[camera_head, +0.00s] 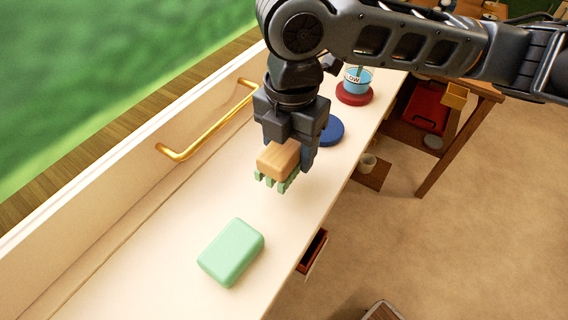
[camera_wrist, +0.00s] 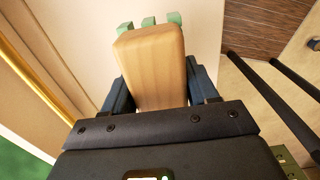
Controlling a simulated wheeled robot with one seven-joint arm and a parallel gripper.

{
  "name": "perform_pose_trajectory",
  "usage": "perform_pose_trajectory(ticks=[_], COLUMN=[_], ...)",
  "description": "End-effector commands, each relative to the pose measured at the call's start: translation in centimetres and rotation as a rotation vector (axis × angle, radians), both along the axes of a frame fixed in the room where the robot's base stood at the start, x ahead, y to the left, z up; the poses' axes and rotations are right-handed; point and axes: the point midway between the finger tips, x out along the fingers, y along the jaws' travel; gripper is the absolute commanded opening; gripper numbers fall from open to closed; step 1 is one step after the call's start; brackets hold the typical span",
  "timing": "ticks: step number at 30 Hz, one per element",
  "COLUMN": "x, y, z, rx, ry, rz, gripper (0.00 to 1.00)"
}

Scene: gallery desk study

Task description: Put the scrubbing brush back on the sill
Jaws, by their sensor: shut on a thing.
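The scrubbing brush (camera_head: 278,161) has a wooden block and pale green bristle tufts. My gripper (camera_head: 287,160) is shut on its wooden block, and the bristles point down toward the sill. In the wrist view the wooden block (camera_wrist: 155,65) sits between my two fingers (camera_wrist: 158,92), with green tufts showing past its far end. The pale sill (camera_head: 185,215) runs diagonally under the brush. The brush looks to be a little above it, but I cannot tell the exact gap.
A green rounded block (camera_head: 231,252) lies on the sill nearer the camera. A blue disc (camera_head: 330,130) and a red disc (camera_head: 354,94) with a glass of blue liquid (camera_head: 357,80) stand farther along. A brass rail (camera_head: 208,128) runs along the left side. Bare sill lies around the green block.

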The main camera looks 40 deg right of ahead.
Motion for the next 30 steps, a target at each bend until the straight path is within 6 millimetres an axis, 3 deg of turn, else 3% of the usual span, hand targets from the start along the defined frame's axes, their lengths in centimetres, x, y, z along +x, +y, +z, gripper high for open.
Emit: perform_pose_trajectory(ticks=[4, 15, 27, 28, 30], x=[-0.1, -0.1, -0.1, -0.1, -0.1], y=[1.2, 1.2, 1.2, 1.2, 1.2], z=[-0.6, -4.6, -5.2, -5.1, -5.1], rx=[0.001, 0.000, 0.000, 0.000, 0.000], ry=[0.000, 0.001, 0.000, 0.000, 0.000], rz=[0.000, -0.003, -0.001, -0.001, -0.001], gripper=[0.29, 0.29, 0.29, 0.60, 0.67])
